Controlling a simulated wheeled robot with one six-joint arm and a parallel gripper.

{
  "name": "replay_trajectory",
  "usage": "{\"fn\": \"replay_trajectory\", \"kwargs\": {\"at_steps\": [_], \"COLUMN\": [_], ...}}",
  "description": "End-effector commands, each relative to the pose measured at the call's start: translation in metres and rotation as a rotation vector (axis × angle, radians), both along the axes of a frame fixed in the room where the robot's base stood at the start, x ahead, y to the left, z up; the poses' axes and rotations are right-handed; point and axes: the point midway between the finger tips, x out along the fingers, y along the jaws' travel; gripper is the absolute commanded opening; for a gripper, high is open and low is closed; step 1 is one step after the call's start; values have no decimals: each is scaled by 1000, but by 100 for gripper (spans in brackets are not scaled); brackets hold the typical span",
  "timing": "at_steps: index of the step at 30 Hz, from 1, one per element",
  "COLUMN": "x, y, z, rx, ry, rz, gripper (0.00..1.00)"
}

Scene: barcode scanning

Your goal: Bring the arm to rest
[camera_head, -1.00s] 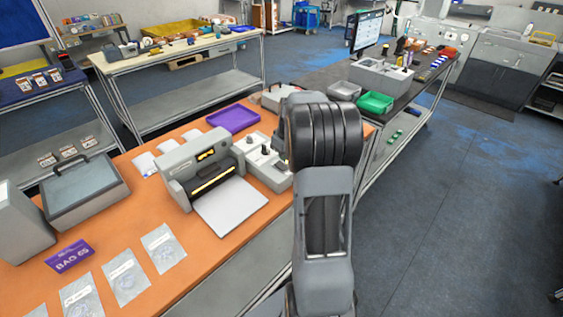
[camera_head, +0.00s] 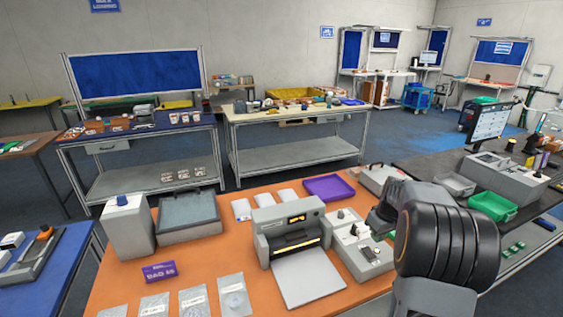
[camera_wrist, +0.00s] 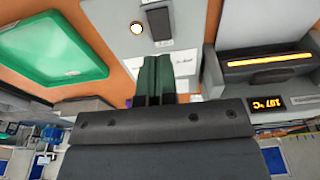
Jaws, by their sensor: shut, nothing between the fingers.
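My arm (camera_head: 447,240) shows at the lower right of the head view, bent over the right end of the orange bench (camera_head: 215,268). My gripper is hidden there. In the wrist view my gripper (camera_wrist: 153,62) shows as two dark green fingers pressed together, shut and empty. Its fingertips appear over a pale box with a knob and a black button (camera_wrist: 160,23); I cannot tell the gap between them. The sealing machine (camera_head: 290,232) stands left of my arm in the head view; its lit display shows in the wrist view (camera_wrist: 268,103).
On the orange bench are a purple tray (camera_head: 328,188), clear bags (camera_head: 232,296), a purple label block (camera_head: 160,271) and a grey lidded box (camera_head: 188,215). A dark bench (camera_head: 430,168) with a green bin (camera_head: 492,206) stands right. A green tray (camera_wrist: 52,47) shows in the wrist view.

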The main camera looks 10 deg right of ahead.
Motion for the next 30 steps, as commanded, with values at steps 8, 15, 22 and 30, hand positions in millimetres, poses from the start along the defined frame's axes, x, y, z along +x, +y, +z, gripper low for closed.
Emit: {"fn": "replay_trajectory", "kwargs": {"at_steps": [8, 15, 22, 30], "x": [-29, -79, -137, -175], "y": [16, 93, 170, 217], "z": [-17, 14, 42, 62], "rx": [42, 25, 7, 8], "ry": [69, 51, -53, -188], "rz": [-259, -399, -382, -236], "gripper": [0, 0, 0, 0]}}
